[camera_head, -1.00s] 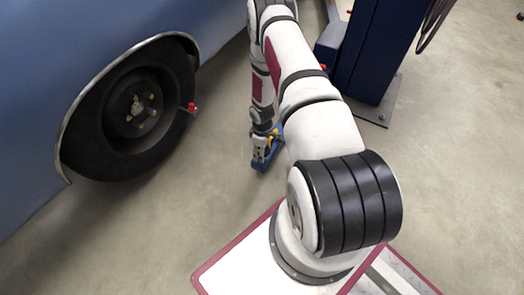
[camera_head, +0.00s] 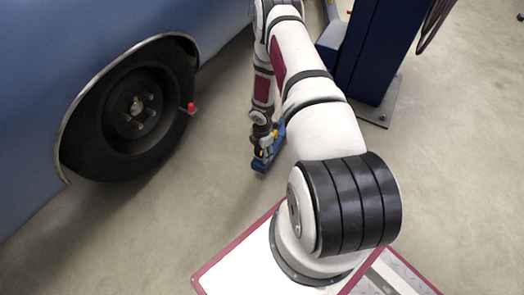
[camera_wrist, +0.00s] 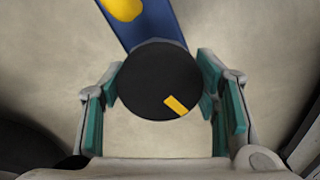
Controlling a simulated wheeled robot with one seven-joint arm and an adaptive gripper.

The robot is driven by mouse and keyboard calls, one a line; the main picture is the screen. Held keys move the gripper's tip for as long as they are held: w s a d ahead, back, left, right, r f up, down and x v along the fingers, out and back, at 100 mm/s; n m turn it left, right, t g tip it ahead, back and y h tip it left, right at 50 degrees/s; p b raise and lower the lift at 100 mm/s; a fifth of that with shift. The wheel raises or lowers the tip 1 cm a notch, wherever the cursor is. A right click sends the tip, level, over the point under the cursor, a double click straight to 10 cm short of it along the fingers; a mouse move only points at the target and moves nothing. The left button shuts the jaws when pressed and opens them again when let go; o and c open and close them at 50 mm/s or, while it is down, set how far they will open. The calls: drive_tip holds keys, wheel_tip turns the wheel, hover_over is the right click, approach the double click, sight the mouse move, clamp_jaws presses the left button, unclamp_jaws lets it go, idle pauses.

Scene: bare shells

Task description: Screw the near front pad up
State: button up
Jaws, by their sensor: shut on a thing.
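The near front pad (camera_wrist: 150,85) is a round black disc with a yellow mark near its lower right edge. It sits at the end of a blue lift arm (camera_wrist: 160,25), which also shows low over the floor in the head view (camera_head: 259,167). My gripper (camera_wrist: 158,78) has its teal-lined fingers on both sides of the pad and is shut on it. In the head view my gripper (camera_head: 263,150) is small and partly covers the blue arm and pad.
A blue car with a dark wheel (camera_head: 137,112) stands at the left; a red-tipped part (camera_head: 191,107) sticks out beside the wheel. A dark blue lift column (camera_head: 372,50) stands at the upper right. Bare concrete floor lies between car and arm.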

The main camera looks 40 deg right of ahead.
drive_tip(key=n, duration=0.3)
drive_tip(key=shift+n, duration=0.4)
drive_tip(key=n, duration=0.3)
drive_tip(key=shift+n+p, duration=0.3)
drive_tip(key=shift+p, duration=0.05)
drive_tip(key=n, duration=0.6)
drive_tip(key=shift+s+f+n+p, duration=0.1)
drive_tip(key=shift+n+p, duration=0.2)
drive_tip(key=shift+a, duration=0.1)
drive_tip(key=shift+c, duration=0.2)
drive_tip(key=o, duration=1.2)
drive_tip(key=shift+r, duration=0.65)
wheel_tip(320, 180, up, 11)
drive_tip(key=shift+f, duration=0.1)
